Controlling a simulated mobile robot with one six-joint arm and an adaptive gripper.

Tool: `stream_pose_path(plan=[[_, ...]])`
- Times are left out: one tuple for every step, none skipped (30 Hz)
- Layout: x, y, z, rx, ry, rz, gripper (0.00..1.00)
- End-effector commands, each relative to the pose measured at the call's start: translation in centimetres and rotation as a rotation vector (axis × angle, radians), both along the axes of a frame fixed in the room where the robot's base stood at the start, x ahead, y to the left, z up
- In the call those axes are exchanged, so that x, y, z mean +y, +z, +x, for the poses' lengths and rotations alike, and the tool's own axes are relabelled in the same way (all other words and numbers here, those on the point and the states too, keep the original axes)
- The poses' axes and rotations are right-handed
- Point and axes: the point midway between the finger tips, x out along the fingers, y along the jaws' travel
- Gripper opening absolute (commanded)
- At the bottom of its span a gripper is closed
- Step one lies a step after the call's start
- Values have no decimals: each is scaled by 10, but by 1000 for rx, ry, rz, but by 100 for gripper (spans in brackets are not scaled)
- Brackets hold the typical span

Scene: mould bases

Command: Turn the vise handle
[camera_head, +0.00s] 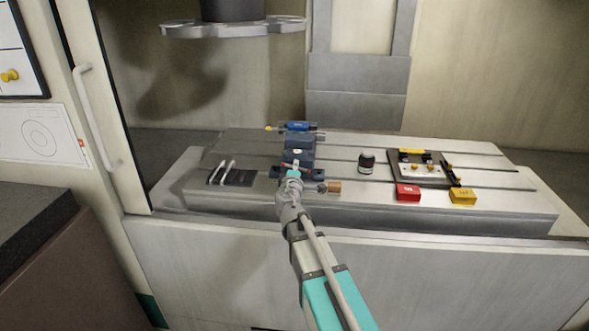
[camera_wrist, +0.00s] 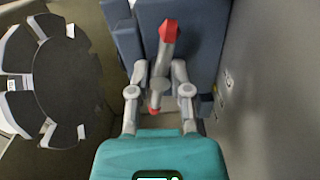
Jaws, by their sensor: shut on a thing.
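The vise (camera_head: 299,148) is a dark blue-grey block on the slotted machine table, and its body also fills the top middle of the wrist view (camera_wrist: 190,50). The vise handle is a grey bar with red ends; its upper red end (camera_wrist: 169,31) shows clearly in the wrist view, and a second red tip shows lower, between the fingers. My gripper (camera_wrist: 161,82) is shut on the handle, with one finger on each side of it. In the head view my gripper (camera_head: 292,178) is at the front of the vise and hides most of the handle.
To the right are a black cylinder (camera_head: 367,162), a plate with small parts (camera_head: 425,179), a red block (camera_head: 408,193) and a yellow block (camera_head: 463,196). A tool disc (camera_head: 232,30) hangs above.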

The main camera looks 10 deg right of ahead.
Motion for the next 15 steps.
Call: stream_pose_path(plan=[[0, 0, 1, 0, 0, -1, 0], [0, 0, 1, 0, 0, -1, 31], [0, 0, 1, 0, 0, -1, 38], [0, 0, 1, 1, 0, -2, 44], [0, 0, 1, 1, 0, -2, 50], [0, 0, 1, 1, 0, -2, 57], [0, 0, 1, 1, 0, -2, 59], [0, 0, 1, 1, 0, -2, 59], [0, 0, 1, 1, 0, -2, 59], [0, 0, 1, 1, 0, -2, 59], [1, 0, 1, 1, 0, -2, 59], [1, 0, 1, 1, 1, -2, 59], [1, 0, 1, 1, 1, -2, 59], [1, 0, 1, 1, 1, -2, 59], [1, 0, 1, 1, 1, -2, 59]])
